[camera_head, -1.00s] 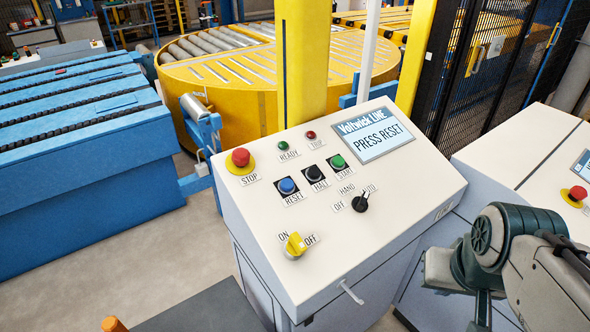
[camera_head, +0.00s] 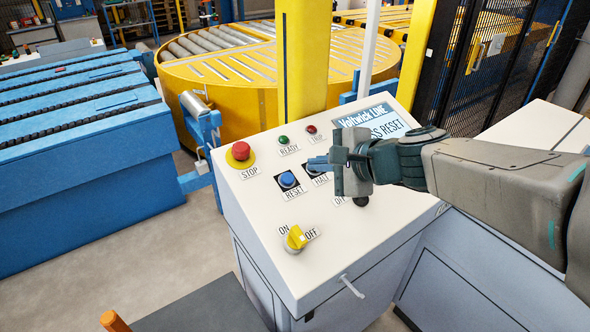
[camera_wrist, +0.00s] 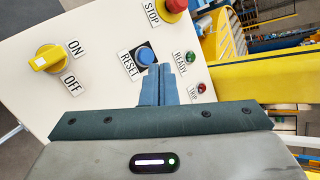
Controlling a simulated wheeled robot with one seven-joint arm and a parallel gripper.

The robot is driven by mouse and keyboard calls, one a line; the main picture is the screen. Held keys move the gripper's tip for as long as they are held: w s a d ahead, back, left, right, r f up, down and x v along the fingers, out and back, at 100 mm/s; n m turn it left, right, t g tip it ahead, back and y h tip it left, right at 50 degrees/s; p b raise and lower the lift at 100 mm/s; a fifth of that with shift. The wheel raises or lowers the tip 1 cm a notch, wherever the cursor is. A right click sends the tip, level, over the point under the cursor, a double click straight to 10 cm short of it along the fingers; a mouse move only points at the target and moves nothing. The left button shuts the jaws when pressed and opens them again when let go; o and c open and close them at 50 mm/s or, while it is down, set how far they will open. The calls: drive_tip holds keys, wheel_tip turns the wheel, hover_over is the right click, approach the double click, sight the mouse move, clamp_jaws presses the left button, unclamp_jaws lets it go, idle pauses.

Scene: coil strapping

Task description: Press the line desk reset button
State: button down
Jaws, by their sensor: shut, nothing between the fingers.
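The blue RESET button (camera_head: 287,179) sits on the sloped white panel of the line desk (camera_head: 262,222), in a black square plate. In the wrist view the blue button (camera_wrist: 145,56) lies just beyond and slightly left of the fingertips. My gripper (camera_head: 312,163) is shut and empty, to the right of the button in the head view. Its fingers (camera_wrist: 160,72) point toward the panel; whether they touch anything cannot be told.
A red STOP mushroom button (camera_head: 240,151) is left of RESET. A yellow ON/OFF switch (camera_head: 296,238) is lower on the panel. Green READY (camera_head: 283,140) and red TRIP (camera_head: 311,129) lamps are above. A yellow post (camera_head: 303,60) stands behind the desk.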

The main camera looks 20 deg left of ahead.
sight(288, 178)
drive_tip(key=w+a+m, duration=0.1)
drive_tip(key=w+a+r+m+t+y, duration=0.1)
drive_tip(key=w+a+m, duration=0.1)
drive_tip(key=shift+w+a+r, duration=0.1)
drive_tip(key=shift+a+r, duration=0.05)
drive_tip(key=shift+a, duration=0.15)
drive_tip(key=f+b, duration=0.2)
drive_tip(key=w+a+f+b, duration=0.1)
drive_tip(key=f+b, duration=0.1)
drive_tip(key=f, duration=0.1)
drive_tip(key=a+f+b, duration=0.1)
drive_tip(key=f+b, duration=0.1)
drive_tip(key=shift+w+f, duration=0.25)
drive_tip(key=shift+w, duration=0.15)
drive_tip(key=shift+w+a+f+b, duration=0.15)
drive_tip(key=shift+a+f+b, duration=0.2)
drive_tip(key=shift+b, duration=0.35)
drive_tip(key=shift+d+f, duration=0.1)
idle(1.2)
drive_tip(key=shift+w+f+b, duration=0.1)
drive_tip(key=shift+f+b, duration=0.25)
drive_tip(key=shift+b, duration=0.25)
